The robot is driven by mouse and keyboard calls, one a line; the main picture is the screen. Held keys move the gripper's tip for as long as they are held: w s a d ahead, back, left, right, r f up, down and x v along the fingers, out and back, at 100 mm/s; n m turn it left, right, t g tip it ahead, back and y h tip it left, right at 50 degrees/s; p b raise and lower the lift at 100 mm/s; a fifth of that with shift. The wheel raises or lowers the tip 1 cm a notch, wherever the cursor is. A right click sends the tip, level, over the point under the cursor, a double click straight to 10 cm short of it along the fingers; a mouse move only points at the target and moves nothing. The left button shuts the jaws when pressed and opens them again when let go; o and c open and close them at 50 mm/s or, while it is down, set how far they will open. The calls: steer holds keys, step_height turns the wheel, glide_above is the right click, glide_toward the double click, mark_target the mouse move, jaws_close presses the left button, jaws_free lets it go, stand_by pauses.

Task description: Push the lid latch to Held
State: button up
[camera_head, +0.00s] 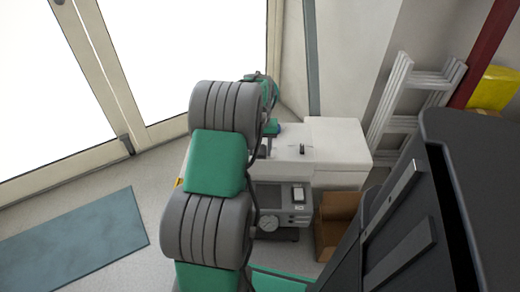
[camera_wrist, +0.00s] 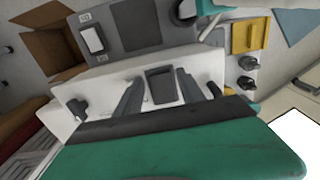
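The white compressor housing (camera_head: 325,138) stands beyond my arm in the head view. A small black lever, which looks like the lid latch (camera_head: 303,148), sits on its white top. In the wrist view a black knob-like piece at the left (camera_wrist: 78,107) appears to be the same latch; its exact setting is too small to tell. My gripper (camera_wrist: 158,77) has its two grey fingers apart, with nothing held between them. The fingers are over the white top, to the right of the latch in the wrist view. My arm hides most of the gripper in the head view.
The wrist view shows a dark recess (camera_wrist: 161,86), a yellow block (camera_wrist: 252,33) and black knobs (camera_wrist: 248,63).

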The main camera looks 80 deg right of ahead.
jaws_close()
steer(key=shift+r, duration=0.1)
steer(key=shift+d+r+y+p, duration=0.15)
steer(key=shift+r+y+p, duration=0.2)
steer(key=shift+p, duration=0.75)
steer(key=shift+d+y+p, duration=0.1)
steer(key=shift+y+p, duration=0.25)
steer(key=shift+p, duration=0.3)
steer(key=shift+w+d+f+g+y+p, duration=0.1)
steer(key=shift+g+y+p, duration=0.05)
steer(key=shift+y+p, duration=0.25)
steer(key=shift+d+f+g+y+p, duration=0.1)
steer(key=shift+g+y+p, duration=0.05)
steer(key=shift+y+p, duration=0.25)
steer(key=shift+o, duration=1)
jaws_free()
